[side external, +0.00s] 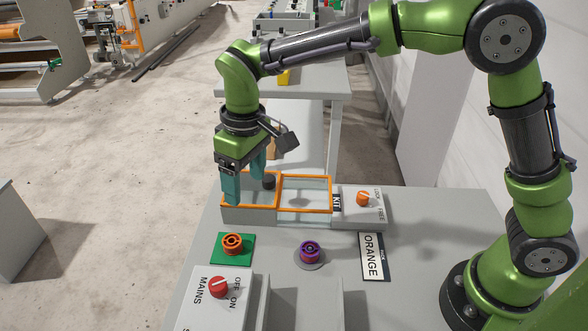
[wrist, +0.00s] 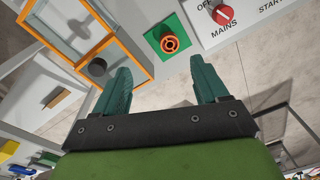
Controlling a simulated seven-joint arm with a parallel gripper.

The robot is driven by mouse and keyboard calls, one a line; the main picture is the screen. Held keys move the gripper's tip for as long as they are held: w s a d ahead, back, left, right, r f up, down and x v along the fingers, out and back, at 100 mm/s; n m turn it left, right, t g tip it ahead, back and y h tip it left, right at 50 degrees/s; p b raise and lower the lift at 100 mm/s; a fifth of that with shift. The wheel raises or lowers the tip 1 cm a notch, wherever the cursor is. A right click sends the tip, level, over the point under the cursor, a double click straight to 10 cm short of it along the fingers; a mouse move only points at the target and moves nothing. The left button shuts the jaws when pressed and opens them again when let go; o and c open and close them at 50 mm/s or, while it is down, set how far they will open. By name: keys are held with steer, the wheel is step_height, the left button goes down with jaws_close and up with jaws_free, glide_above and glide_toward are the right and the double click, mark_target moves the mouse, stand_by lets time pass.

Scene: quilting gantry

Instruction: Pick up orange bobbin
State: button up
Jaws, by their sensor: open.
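The orange bobbin (side external: 232,243) sits on a green square pad (side external: 220,260) at the front left of the grey table. It also shows in the wrist view (wrist: 170,43) on its green pad (wrist: 160,31), beyond the fingertips and between their lines. My gripper (side external: 245,180) is open and empty, with teal fingers pointing down above the left part of the orange-framed tray. In the wrist view the two fingers (wrist: 164,74) are wide apart with nothing between them. The gripper is behind and above the bobbin, apart from it.
A purple bobbin (side external: 310,251) sits on a grey disc to the right. The orange-framed tray (side external: 305,179) holds a dark round piece (side external: 269,182) on its left side. A MAINS switch box (side external: 210,302) stands in front, a LOCK/FREE box (side external: 362,208) at right. An ORANGE sign (side external: 372,257) lies nearby.

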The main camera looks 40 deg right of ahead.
steer(key=w+a+f+n, duration=0.1)
steer(key=w+a, duration=0.1)
steer(key=a, duration=0.1)
glide_above(232, 238)
steer(key=shift+n+h, duration=0.3)
steer(key=f, duration=0.9)
steer(key=shift+s+d+f, duration=0.15)
steer(key=shift+s, duration=0.2)
steer(key=shift+s+a+f, duration=0.1)
steer(key=shift+a+f, duration=0.05)
steer(key=shift+f, duration=1.35)
steer(key=shift+a+f, duration=0.15)
steer(key=shift+f, duration=1.35)
steer(key=shift+c, duration=0.3)
steer(key=c, duration=1.1)
steer(key=shift+o, duration=0.2)
steer(key=shift+r, duration=0.15)
